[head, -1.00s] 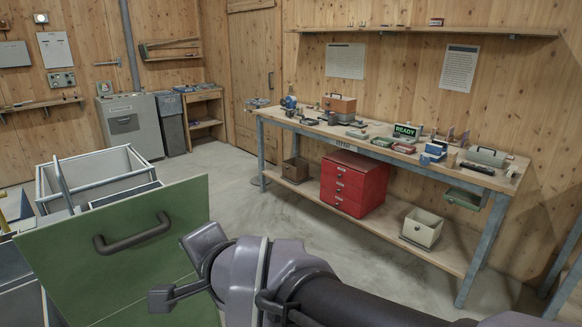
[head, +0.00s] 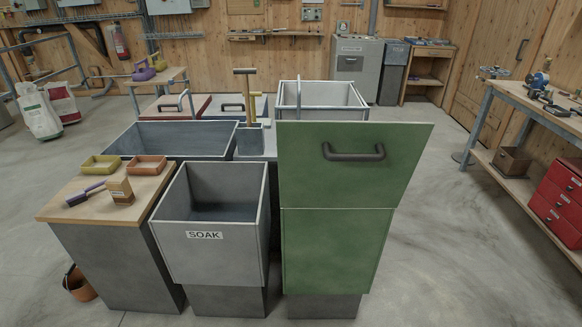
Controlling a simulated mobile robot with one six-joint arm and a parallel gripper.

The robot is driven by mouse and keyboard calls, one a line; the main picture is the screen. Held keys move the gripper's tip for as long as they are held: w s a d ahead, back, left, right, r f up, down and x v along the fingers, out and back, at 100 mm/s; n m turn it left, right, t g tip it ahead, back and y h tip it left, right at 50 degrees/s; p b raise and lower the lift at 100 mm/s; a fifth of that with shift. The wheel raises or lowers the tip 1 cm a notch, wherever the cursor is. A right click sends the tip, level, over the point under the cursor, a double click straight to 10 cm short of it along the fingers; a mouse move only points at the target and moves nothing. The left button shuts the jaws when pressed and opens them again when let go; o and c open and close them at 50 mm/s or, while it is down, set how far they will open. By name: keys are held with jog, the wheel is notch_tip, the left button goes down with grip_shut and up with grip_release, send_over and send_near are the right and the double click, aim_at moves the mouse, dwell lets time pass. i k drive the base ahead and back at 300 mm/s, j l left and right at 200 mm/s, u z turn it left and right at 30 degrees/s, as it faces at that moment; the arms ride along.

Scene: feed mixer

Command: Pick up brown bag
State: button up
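A small brown bag (head: 120,190) with a pale label stands upright on the wooden top (head: 75,212) of a grey cabinet at the left in the head view. A dark purple hand tool (head: 86,193) lies just left of it. My gripper is not in the head view now, so its state does not show.
A yellow tray (head: 101,164) and an orange tray (head: 147,165) sit behind the bag. An open SOAK bin (head: 204,236) stands right of the cabinet, then a tall green-fronted unit (head: 337,250). An orange bucket (head: 79,284) is on the floor at left.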

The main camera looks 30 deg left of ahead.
aim_at(120, 190)
jog(key=u, duration=2.25)
jog(key=i+j+z, duration=0.3)
jog(key=i, duration=0.4)
jog(key=i+j+z, duration=0.35)
jog(key=i+j, duration=0.2)
jog(key=i, duration=0.15)
jog(key=i+j+z, duration=0.3)
jog(key=i+j, duration=0.3)
jog(key=i+j+z, duration=0.35)
jog(key=i+j, duration=0.2)
jog(key=j, duration=0.35)
